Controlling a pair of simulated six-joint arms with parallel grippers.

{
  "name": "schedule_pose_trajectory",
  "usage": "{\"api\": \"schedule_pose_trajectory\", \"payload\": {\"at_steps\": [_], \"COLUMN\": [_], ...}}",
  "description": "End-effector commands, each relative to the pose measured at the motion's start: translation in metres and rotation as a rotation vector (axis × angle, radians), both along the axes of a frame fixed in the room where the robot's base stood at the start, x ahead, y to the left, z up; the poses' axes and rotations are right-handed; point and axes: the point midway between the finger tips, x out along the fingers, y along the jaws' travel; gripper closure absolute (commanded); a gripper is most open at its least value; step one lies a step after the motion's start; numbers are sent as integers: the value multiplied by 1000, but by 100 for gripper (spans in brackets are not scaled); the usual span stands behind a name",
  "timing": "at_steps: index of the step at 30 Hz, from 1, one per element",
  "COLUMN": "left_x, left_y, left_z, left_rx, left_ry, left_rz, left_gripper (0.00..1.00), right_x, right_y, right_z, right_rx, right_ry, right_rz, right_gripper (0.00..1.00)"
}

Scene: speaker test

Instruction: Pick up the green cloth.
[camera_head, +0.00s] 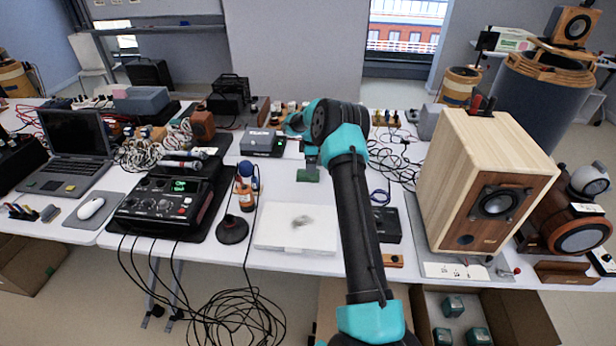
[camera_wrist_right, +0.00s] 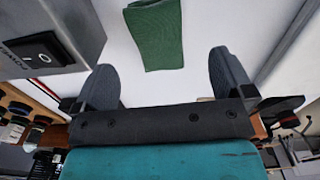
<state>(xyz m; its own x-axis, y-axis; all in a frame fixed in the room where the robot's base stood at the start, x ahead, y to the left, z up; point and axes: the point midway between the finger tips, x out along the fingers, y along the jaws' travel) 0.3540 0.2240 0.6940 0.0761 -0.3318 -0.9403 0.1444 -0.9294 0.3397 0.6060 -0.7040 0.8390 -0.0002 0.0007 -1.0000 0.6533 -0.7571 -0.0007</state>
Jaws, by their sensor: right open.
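The green cloth (camera_head: 307,175) lies folded flat on the white table, near the middle of the head view. It also shows in the right wrist view as a dark green strip (camera_wrist_right: 155,33) at the top middle. My right gripper (camera_wrist_right: 164,76) is open and empty, with its two fingers spread apart. The cloth lies beyond the fingertips, roughly in line with the gap and apart from them. In the head view my right gripper (camera_head: 310,157) is by the cloth, partly hidden by my own arm. My left gripper is in neither view.
A grey box with a power switch (camera_wrist_right: 42,45) stands close left of the cloth; it is also in the head view (camera_head: 262,143). A white flat box (camera_head: 297,227) lies in front. Cables (camera_head: 395,160) and a wooden speaker (camera_head: 483,185) are to the right.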

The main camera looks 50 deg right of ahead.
Motion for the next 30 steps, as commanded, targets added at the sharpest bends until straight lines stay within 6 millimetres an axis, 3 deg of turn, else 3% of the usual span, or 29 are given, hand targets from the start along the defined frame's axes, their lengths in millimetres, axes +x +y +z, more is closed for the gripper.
{"api": "schedule_pose_trajectory", "payload": {"at_steps": [5, 19, 30], "left_x": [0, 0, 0], "left_y": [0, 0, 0], "left_z": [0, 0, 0], "left_rx": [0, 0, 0], "left_ry": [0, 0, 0], "left_rz": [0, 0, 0], "left_gripper": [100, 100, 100], "right_x": [0, 2, 7], "right_y": [0, 0, 1], "right_z": [-19, -27, -70], "right_rx": [0, 0, -1], "right_ry": [0, 0, 1], "right_rz": [0, -1, -1], "right_gripper": [1, 1, 1]}}
